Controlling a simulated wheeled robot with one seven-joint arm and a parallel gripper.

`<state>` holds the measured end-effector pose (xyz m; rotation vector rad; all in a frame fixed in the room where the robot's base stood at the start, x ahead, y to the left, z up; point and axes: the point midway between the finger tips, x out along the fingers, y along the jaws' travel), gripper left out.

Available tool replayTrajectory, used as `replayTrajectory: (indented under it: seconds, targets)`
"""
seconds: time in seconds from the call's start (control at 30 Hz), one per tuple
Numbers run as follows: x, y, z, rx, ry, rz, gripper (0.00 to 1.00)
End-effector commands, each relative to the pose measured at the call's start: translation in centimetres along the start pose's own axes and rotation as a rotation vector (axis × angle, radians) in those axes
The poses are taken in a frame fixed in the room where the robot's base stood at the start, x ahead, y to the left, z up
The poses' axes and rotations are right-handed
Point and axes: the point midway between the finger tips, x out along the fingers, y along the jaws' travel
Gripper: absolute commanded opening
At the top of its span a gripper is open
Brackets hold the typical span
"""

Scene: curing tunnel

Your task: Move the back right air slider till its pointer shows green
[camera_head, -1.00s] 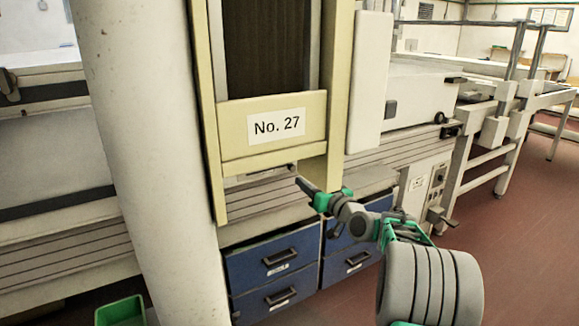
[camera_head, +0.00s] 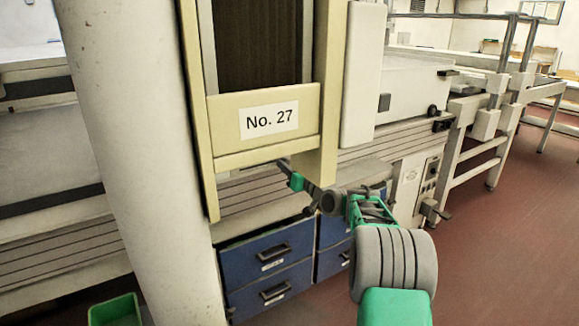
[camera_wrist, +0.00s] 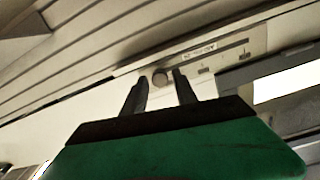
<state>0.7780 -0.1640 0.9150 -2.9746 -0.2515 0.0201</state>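In the wrist view a pale plate (camera_wrist: 225,50) with small lettering and a thin dark slot is fixed to the ribbed machine side. A round grey knob (camera_wrist: 160,77) sits near the plate's left end, apparently the slider's knob. My gripper (camera_wrist: 158,80) is open, with one dark finger on each side of the knob, its tips close to it; contact cannot be told. No pointer or green mark can be made out.
The cream frame's right post (camera_head: 330,100) stands close to my arm. Blue drawers (camera_head: 268,255) lie below. A thick pale column (camera_head: 140,160) is at the left, with a green bin (camera_head: 115,310) at its foot. Red floor is clear at the right.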

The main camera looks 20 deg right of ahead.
Motion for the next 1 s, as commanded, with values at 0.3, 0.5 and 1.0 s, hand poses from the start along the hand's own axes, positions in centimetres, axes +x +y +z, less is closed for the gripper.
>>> replayTrajectory:
  seconds: [0.3, 0.5, 1.0]
  targets:
    - [-0.01, -0.01, 0.0, 0.0, 0.0, 0.0, 0.07]
    - [-0.01, -0.01, 0.0, 0.0, 0.0, 0.0, 0.0]
    - [-0.02, -0.01, 0.01, 0.0, 0.0, 0.0, 0.0]
